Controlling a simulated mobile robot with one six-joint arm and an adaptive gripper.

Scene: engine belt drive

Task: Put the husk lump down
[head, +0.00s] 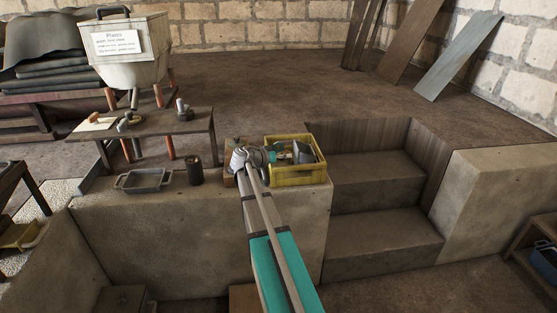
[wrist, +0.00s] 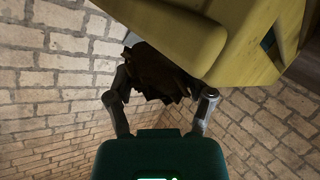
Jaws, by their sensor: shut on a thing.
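The husk lump (wrist: 157,70) is dark brown and ragged. In the wrist view it sits between the two fingers of my gripper (wrist: 163,90), which is shut on it. Part of the lump is hidden behind the yellow crate's edge. In the head view my gripper (head: 246,157) is at the left side of the yellow crate (head: 298,178), above the stone ledge, and I cannot make out the lump there. The crate also fills the top right of the wrist view (wrist: 255,50), close to the lump; I cannot tell whether they touch.
The crate holds several items. On the ledge (head: 110,230) to the left stand a dark cylinder (head: 196,171) and a grey tray (head: 143,181). A low bench (head: 160,127) with small items stands behind. Stone steps (head: 380,235) descend at the right.

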